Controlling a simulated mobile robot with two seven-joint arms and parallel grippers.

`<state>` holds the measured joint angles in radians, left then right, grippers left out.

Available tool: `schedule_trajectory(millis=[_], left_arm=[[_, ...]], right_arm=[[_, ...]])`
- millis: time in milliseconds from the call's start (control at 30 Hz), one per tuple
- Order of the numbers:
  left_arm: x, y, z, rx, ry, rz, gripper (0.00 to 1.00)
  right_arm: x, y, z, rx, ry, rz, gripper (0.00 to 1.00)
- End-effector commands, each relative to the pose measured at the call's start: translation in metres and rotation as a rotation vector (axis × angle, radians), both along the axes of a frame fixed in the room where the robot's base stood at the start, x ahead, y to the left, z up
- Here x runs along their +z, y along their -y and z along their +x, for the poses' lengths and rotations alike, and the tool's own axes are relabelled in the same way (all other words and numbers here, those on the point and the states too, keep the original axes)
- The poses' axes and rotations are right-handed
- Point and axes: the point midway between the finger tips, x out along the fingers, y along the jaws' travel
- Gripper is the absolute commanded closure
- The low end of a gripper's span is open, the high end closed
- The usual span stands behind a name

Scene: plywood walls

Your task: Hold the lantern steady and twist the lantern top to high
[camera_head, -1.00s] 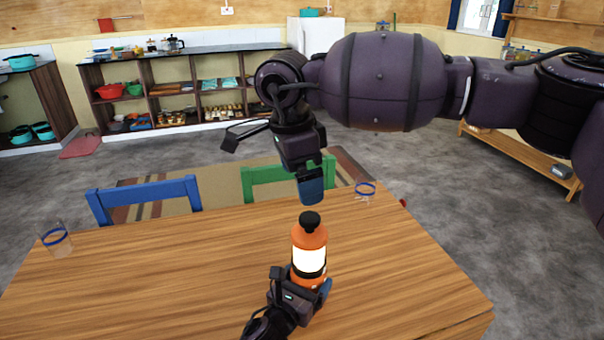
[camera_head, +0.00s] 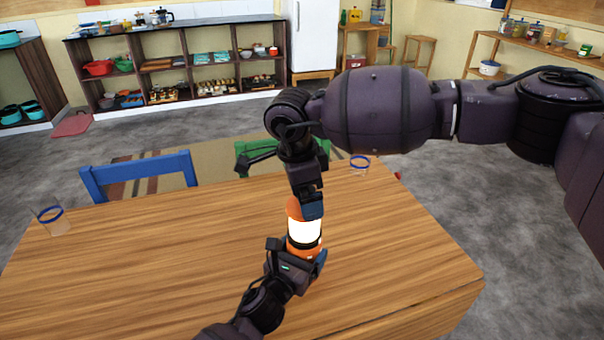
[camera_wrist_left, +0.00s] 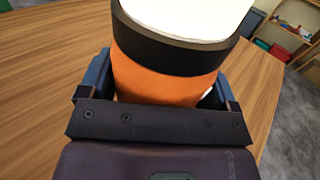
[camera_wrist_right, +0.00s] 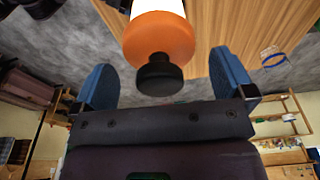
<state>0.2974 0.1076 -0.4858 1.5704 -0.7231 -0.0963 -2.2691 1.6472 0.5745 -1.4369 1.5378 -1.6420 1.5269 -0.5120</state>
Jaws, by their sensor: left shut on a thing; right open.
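An orange lantern (camera_head: 304,232) with a glowing white band stands upright on the wooden table (camera_head: 150,260). My left gripper (camera_head: 300,262) is shut on its orange lower part; the left wrist view shows the lantern base (camera_wrist_left: 165,80) between the blue fingers. My right gripper (camera_head: 310,207) comes down from above over the lantern's top and hides it in the head view. In the right wrist view the black top knob (camera_wrist_right: 160,75) lies between the open blue fingers (camera_wrist_right: 165,85), with a gap on each side.
A clear cup with a blue rim (camera_head: 53,218) stands at the table's left edge, another (camera_head: 360,165) at the far right. A blue chair (camera_head: 140,175) and a green chair (camera_head: 245,160) stand behind the table. The tabletop around the lantern is clear.

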Motion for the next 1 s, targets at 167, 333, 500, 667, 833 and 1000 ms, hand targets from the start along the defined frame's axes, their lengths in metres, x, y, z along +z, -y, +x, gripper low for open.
schedule_trajectory(millis=[167,333,500,667,833,1000], left_arm=[[0.000,0.000,0.000,0.000,0.000,0.001,0.56],[0.000,0.000,0.000,0.000,0.000,0.001,0.56],[0.000,0.000,0.000,0.000,0.000,0.001,0.56],[0.000,0.000,0.000,0.000,0.000,0.001,0.56],[0.000,0.000,0.000,0.001,0.000,0.001,0.56],[0.000,0.000,0.000,0.001,0.000,0.001,0.56]], right_arm=[[-0.012,0.002,0.000,0.000,0.000,0.000,0.00],[-0.015,0.002,0.001,0.000,0.001,0.001,0.00],[-0.015,0.002,0.001,0.000,0.001,0.000,0.00],[-0.015,0.002,0.001,0.000,0.001,0.000,0.23],[-0.015,0.002,0.001,0.000,0.001,0.000,0.49],[-0.015,0.002,0.001,0.063,0.002,0.000,0.49]])
